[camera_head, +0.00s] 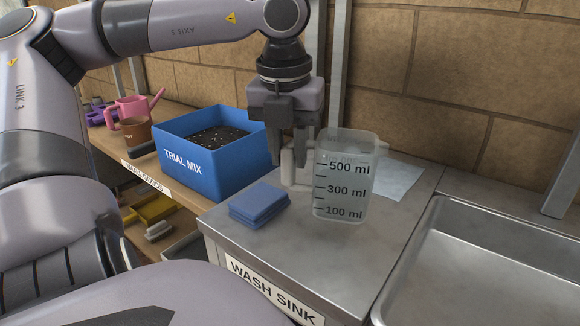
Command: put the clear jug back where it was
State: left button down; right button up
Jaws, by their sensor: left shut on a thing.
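The clear jug (343,186) is see-through, with dark marks reading 500 ml, 300 ml and 100 ml. It is upright at the wash sink's metal counter. I cannot tell whether its base touches the counter. My left gripper (302,160) points down at the jug's left side and is shut on the jug, around its pale handle. The fingertips are partly hidden by the handle. My right gripper is not in view.
A folded blue cloth (259,203) lies left of the jug. A pale sheet (397,180) lies behind it. The blue TRIAL MIX box (229,169) stands on the wooden shelf at left, near a pink watering can (131,108). The sink basin (490,262) is at right.

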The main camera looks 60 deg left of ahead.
aim_at(289, 177)
pick_arm(q)
jog(key=shift+f, duration=0.65)
jog(key=shift+f+b, duration=0.4)
jog(key=shift+f, duration=1.55)
jog(key=c, duration=0.9)
grip_release()
